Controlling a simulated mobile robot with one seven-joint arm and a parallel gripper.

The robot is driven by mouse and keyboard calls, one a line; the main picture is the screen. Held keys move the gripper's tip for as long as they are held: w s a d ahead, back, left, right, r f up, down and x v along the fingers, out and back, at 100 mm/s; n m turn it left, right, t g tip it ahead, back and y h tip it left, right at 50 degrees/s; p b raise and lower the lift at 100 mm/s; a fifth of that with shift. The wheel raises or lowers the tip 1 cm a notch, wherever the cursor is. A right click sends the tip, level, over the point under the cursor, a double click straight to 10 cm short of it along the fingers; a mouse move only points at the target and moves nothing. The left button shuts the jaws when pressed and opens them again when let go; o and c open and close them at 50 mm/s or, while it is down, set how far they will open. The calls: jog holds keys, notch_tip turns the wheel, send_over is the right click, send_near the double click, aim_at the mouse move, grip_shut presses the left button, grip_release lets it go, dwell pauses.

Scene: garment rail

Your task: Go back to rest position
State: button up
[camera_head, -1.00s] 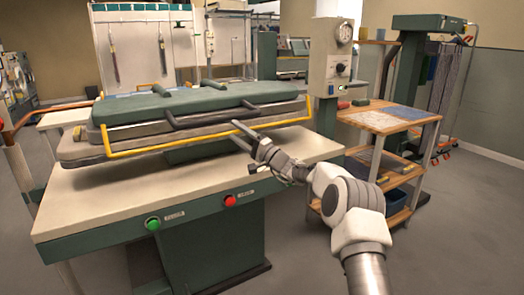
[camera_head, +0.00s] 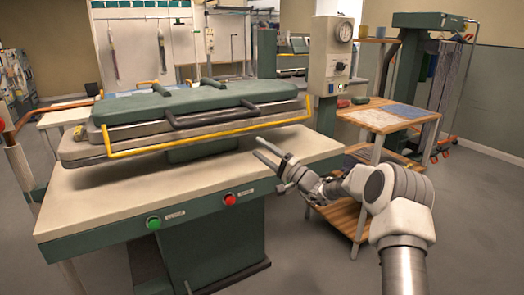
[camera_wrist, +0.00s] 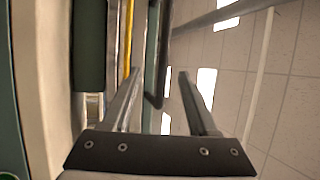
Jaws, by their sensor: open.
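My gripper (camera_head: 267,154) is open and empty, above the right front part of the white-topped press table, to the right of the press. Its two fingers also show apart in the wrist view (camera_wrist: 160,85), with nothing between them. The press (camera_head: 200,118) has a green padded top, a dark front handle (camera_head: 212,120) and a yellow rail (camera_head: 190,142). In the head view the gripper is apart from the handle and the rail. The wrist view shows the yellow rail (camera_wrist: 127,45) beyond the left finger.
The table (camera_head: 110,200) has a green button (camera_head: 154,223) and a red button (camera_head: 230,199) on its front. A gauge box (camera_head: 333,62) stands behind the gripper. A wooden shelf unit (camera_head: 415,121) is at the right. The grey floor (camera_head: 480,215) is clear at far right.

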dwell(0.3)
jog(key=s+a+r+n+g, duration=0.4)
jog(key=s+a+g, duration=0.3)
jog(key=s+a, duration=0.1)
jog(key=s+a+n+g+h, duration=0.3)
jog(key=s+g+h, duration=0.15)
jog(key=s, duration=1.05)
jog(key=s+d+f+t+h, duration=0.1)
jog(key=s+d+h, duration=0.5)
jog(key=s+d, duration=0.5)
jog(key=s+d+f+t+h, duration=0.2)
jog(key=s+d+h, duration=0.4)
jog(key=s, duration=0.9)
notch_tip(320, 180, up, 22)
jog(key=s+d+p, duration=0.1)
jog(key=p, duration=2)
jog(key=shift+m+p, duration=0.3)
